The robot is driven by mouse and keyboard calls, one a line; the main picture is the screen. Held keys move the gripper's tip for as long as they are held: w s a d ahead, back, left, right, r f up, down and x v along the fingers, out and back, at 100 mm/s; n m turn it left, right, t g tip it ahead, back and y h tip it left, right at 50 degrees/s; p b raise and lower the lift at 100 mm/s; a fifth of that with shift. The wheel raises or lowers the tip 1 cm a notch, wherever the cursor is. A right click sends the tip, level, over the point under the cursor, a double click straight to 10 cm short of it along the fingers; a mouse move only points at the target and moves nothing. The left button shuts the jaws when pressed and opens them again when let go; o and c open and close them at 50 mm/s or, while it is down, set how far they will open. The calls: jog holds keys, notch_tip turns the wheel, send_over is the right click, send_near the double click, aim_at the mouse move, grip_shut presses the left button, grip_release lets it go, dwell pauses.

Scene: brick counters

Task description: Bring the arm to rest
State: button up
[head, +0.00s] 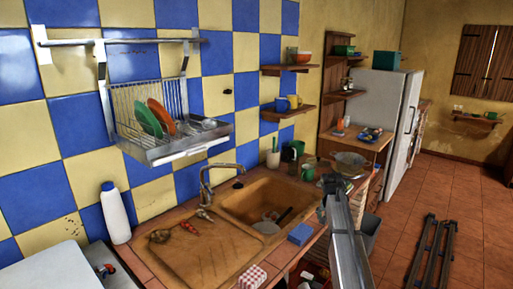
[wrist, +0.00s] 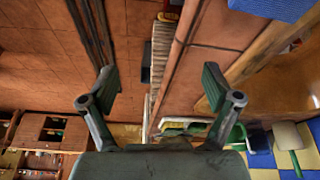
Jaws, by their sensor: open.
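My arm (head: 346,240) reaches from the bottom of the head view toward the counter edge, right of the sink. My gripper (wrist: 158,82) shows in the wrist view with its two dark fingers spread wide apart. Nothing is held between them; the counter edge and floor show through the gap.
A blue block (head: 300,234) sits on the counter edge, also in the wrist view (wrist: 268,8). A white bottle (head: 116,214) stands left. Open tiled floor (head: 455,200) lies right, with dark rails on it.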

jog(key=d+f+n+t+h, duration=0.1)
jog(key=d+f, duration=0.4)
jog(key=s+a+f+n+g+y+p, duration=0.15)
jog(key=s+a+f, duration=0.25)
jog(key=s+f, duration=0.5)
jog(key=s+a+f+g, duration=0.2)
jog(key=s+a+f, duration=0.1)
jog(key=s+f, duration=0.55)
jog(key=s+a+f+n+g+y+p, duration=0.1)
jog(key=s+a+f, duration=0.3)
jog(key=s+f, duration=0.5)
jog(key=s+a+f+g, duration=0.2)
jog(key=s+f, duration=0.1)
jog(key=s, duration=0.9)
jog(key=s+a+f+n+g+p, duration=0.1)
jog(key=s+a+f+g, duration=0.1)
jog(key=s, duration=1.1)
jog(key=s+a+f+n+g+p, duration=0.1)
jog(key=s+a+f, duration=0.3)
jog(key=s, duration=0.9)
jog(key=shift+g+y, duration=0.35)
jog(key=shift+g, duration=0.3)
